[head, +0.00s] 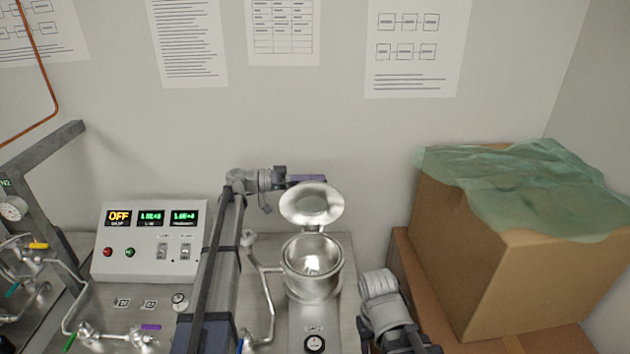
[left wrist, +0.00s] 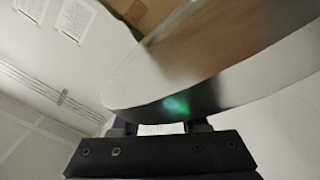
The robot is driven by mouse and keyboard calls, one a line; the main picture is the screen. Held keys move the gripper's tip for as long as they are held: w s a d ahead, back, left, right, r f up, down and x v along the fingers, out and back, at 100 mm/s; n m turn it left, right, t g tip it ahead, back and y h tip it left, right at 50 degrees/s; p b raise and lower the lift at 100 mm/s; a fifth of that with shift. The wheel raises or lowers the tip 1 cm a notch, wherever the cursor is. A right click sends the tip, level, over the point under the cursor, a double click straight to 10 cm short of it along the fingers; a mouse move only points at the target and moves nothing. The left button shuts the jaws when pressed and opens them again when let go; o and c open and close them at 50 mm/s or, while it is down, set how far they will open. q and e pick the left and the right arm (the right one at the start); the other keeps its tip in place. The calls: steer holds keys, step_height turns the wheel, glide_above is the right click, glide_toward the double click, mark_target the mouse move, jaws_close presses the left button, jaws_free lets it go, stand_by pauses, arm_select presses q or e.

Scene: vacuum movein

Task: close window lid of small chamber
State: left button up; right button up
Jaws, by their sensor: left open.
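The small chamber (head: 312,268) is a round metal pot on a steel panel, with its mouth uncovered. Its round shiny lid (head: 312,203) stands raised on the hinge at the chamber's back. My left gripper (head: 308,181) is behind the upper rim of the lid, partly hidden by it. In the left wrist view the lid (left wrist: 215,75) fills the upper right, its curved edge close in front of the open fingers (left wrist: 160,128). I cannot tell whether they touch it. Part of my right arm shows at the lower right; its gripper is not visible.
A control box (head: 150,243) with lit displays stands left of my left arm. A thin metal pipe (head: 268,300) runs beside the chamber. A large cardboard box (head: 480,265) under a green sheet (head: 530,180) stands at the right. The wall is close behind.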

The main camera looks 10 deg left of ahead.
arm_select(q)
steer(key=shift+d, duration=0.1)
steer(key=shift+c, duration=0.3)
jaws_close()
steer(key=shift+s, duration=0.1)
stand_by(1.0)
